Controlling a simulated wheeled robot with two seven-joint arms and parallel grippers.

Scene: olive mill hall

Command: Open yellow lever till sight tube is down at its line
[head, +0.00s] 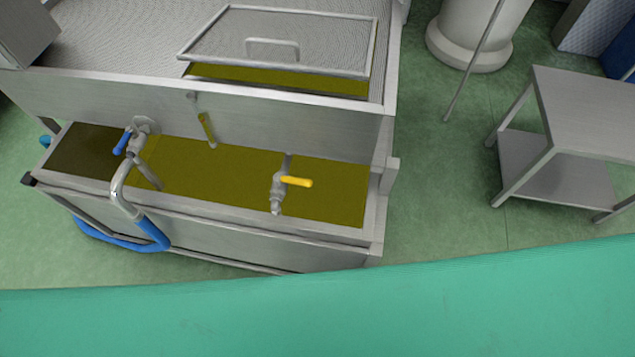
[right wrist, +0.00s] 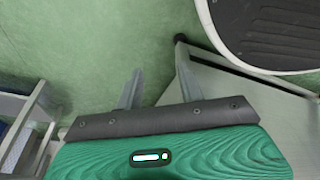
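The yellow lever (head: 296,182) sits on a metal valve (head: 278,190) above the trough of yellow-green oil. It points to the right, crosswise to the valve's downward spout. The sight tube (head: 207,129) is on the tank's front wall, left of the lever. Yellow-green liquid shows along much of it; its line is too small to make out. My right gripper (right wrist: 158,88) shows in the right wrist view with its two fingers apart and nothing between them. It is not in the head view, and neither is my left gripper.
A blue-handled valve (head: 124,142) with a bent pipe and blue hose stands at the trough's left. A mesh lid (head: 285,40) with a handle lies on the tank top. A metal table (head: 590,110) stands at right, with clear green floor (head: 445,190) between.

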